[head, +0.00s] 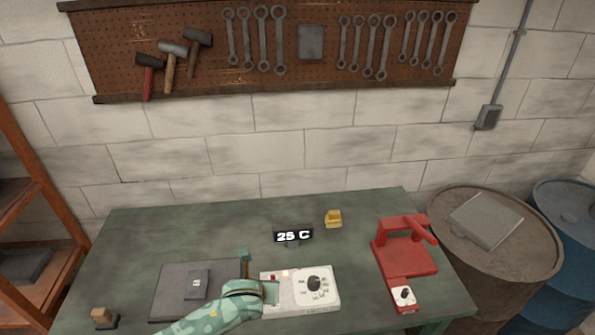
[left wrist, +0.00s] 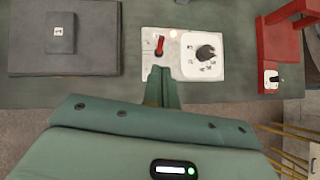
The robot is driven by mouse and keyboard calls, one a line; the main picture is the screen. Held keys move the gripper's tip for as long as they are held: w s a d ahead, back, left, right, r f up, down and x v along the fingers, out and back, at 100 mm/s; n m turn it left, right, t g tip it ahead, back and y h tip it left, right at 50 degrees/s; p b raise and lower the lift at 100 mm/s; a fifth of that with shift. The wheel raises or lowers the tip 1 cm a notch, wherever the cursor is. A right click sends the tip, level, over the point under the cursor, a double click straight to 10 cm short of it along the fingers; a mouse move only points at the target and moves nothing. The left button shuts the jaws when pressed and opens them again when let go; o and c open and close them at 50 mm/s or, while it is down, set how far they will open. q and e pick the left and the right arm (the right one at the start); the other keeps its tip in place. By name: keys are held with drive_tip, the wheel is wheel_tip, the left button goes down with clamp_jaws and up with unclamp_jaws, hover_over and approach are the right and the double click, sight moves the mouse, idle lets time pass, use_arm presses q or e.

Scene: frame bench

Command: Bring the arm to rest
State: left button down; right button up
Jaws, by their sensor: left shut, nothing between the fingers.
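My left arm comes in from the bottom of the head view, in a green patterned sleeve. My left gripper (head: 270,291) is at the left end of a white control panel (head: 297,304). In the left wrist view the gripper (left wrist: 162,76) has its fingers together, with nothing between them. The fingertips are just below a red switch (left wrist: 160,45) on the panel; I cannot tell whether they touch the panel. A black dial (left wrist: 206,52) sits to the right of the switch. My right gripper is not in view.
A dark plate (head: 172,283) with a small grey block (head: 197,284) lies left of the panel. A black display (head: 293,236) reads 25 C. A yellow block (head: 333,218) and a red device (head: 397,257) stand to the right. The green bench (head: 165,227) is clear at the back left.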

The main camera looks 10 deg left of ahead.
use_arm(q)
drive_tip(key=s+r+n, duration=0.6)
drive_tip(key=s+n, duration=0.3)
drive_tip(key=n, duration=0.4)
drive_tip(key=s+a+r+n+y, duration=0.4)
drive_tip(key=s+a+r+n, duration=0.3)
drive_tip(key=s+a+n, duration=0.7)
drive_tip(key=s+d+f+n+g+h+b, duration=0.2)
drive_tip(key=f+b, duration=0.6)
drive_tip(key=f, duration=1.4)
drive_tip(key=d+f+m+g+h+b, duration=0.15)
drive_tip(key=d+f+b, duration=0.4)
drive_tip(key=f, duration=1.55)
drive_tip(key=s+a+f+n+g+b, duration=0.1)
drive_tip(key=s+f+n+b, duration=0.1)
drive_tip(key=s+f+b, duration=0.4)
drive_tip(key=s+f+n+g+h+b, duration=0.1)
drive_tip(key=s+f+b, duration=0.5)
drive_tip(key=s+f, duration=0.8)
wheel_tip(320, 180, down, 6)
drive_tip(key=shift+a+r+n+g+b, duration=0.2)
drive_tip(key=shift+a+n+g+b, duration=0.15)
drive_tip(key=shift+g, duration=0.4)
